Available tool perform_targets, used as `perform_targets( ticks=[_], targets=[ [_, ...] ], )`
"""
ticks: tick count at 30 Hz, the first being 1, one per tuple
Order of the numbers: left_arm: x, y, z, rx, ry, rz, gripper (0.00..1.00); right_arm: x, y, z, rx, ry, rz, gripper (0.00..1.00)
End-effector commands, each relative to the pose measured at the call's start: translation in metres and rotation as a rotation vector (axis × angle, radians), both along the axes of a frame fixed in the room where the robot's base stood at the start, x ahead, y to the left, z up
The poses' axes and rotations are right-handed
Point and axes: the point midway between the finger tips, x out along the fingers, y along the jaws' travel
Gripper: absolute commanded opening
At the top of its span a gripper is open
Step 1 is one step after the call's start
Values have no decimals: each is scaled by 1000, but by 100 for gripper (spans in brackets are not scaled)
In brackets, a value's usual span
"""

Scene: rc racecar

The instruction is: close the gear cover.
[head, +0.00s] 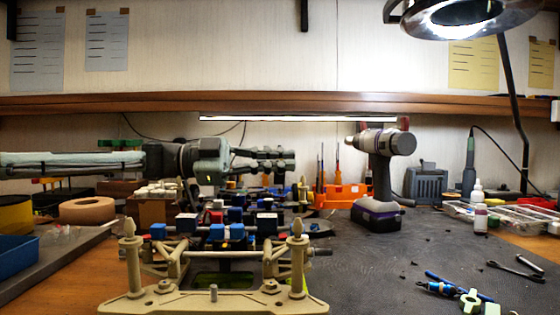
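The RC car chassis stands on the bench, its tan front end (213,303) nearest me. Blue, red and black parts (237,216) are mounted along its middle. I cannot clearly pick out the gear cover or how far it is open; the far part of the car is crowded and partly hidden. My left gripper (284,158) comes in from the left, level and above the far part of the car, with no held thing visible. Its fingers are seen side-on and small, so their opening is unclear. My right gripper is out of view.
A power drill (378,165) stands behind right, beside an orange tool holder (342,196). Tape (87,210) and a blue bin (17,256) are at left. Small tools (445,288) lie front right. A lamp (465,17) hangs upper right. The dark mat (400,258) right of the car is mostly clear.

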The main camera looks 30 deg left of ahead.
Motion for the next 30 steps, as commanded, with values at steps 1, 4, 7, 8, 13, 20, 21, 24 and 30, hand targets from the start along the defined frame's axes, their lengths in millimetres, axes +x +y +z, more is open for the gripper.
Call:
perform_targets(
  ticks=[1,4,7,8,13,20,21,24,30],
  targets=[
    [1,1,1,0,-2,3,14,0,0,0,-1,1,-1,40],
    [1,1,1,-1,-2,3,26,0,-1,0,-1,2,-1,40],
    [0,1,1,-1,0,2,29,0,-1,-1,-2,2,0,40],
    [0,1,1,-1,0,2,29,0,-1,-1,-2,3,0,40],
    [0,1,1,-1,-1,1,29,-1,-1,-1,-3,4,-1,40],
    [-11,20,3,-3,-5,3,29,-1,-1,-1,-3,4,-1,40],
    [-15,26,3,-4,-6,4,29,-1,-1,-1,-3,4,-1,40],
    [-26,43,3,-4,-7,4,29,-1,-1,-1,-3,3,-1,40],
    [-43,71,4,-3,-8,3,29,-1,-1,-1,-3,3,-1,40]
  ],
)
